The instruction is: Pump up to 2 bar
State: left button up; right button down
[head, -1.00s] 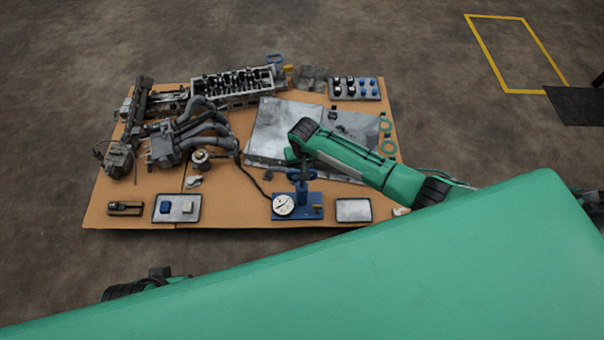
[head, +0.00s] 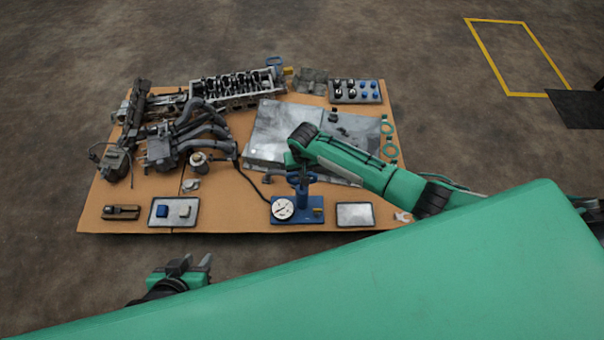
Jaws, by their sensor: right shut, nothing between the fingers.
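The blue hand pump (head: 303,205) stands upright near the front edge of the board, right of its middle. Its T-shaped handle (head: 301,180) is at the top. A round white gauge (head: 283,208) sits at its left; the dial is too small to read. My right gripper (head: 294,166) is at the pump handle, pointing down, mostly hidden by my own wrist; it is shut with nothing in it. I cannot tell whether it touches the handle. My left gripper (head: 192,264) is in front of the board, its two fingers apart and empty.
A black hose (head: 248,177) runs from the pump side toward the engine parts (head: 190,140). A tray with blue and white blocks (head: 174,212) lies left of the pump, an empty tray (head: 355,214) right of it. A metal plate (head: 270,130) lies behind.

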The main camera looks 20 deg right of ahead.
notch_tip(320, 180, down, 4)
jog(key=shift+f+b, duration=0.1)
jog(key=shift+b, duration=0.9)
jog(key=s+p, duration=0.1)
jog(key=p, duration=0.1)
jog(key=s+r+p, duration=0.1)
jog(key=s+p, duration=0.1)
jog(key=shift+a+r, duration=0.1)
jog(key=shift+a, duration=0.05)
